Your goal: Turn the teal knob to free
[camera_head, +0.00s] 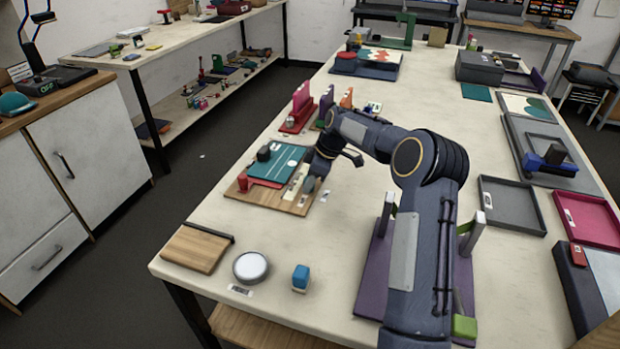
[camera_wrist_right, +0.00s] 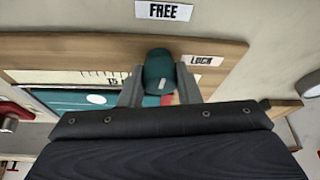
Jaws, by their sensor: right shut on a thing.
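The teal knob (camera_wrist_right: 158,70) stands at the edge of a wooden board (camera_wrist_right: 70,45) in the right wrist view. My right gripper (camera_wrist_right: 158,86) is shut on the knob, with one grey finger on each side of it. A small white mark shows on the knob. A FREE label (camera_wrist_right: 163,11) lies on the table beyond the board, and a LOCK label (camera_wrist_right: 202,61) sits on the board to the right of the knob. In the head view my right gripper (camera_head: 312,178) is at the board's right end, largely hiding the knob. My left gripper is not in view.
A teal plate (camera_head: 283,160) with a white line and a black knob (camera_head: 264,153) are on the same board. Upright red and purple pieces (camera_head: 301,100) stand behind it. A wooden block (camera_head: 197,249), white disc (camera_head: 250,266) and blue cube (camera_head: 300,275) are nearer the front.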

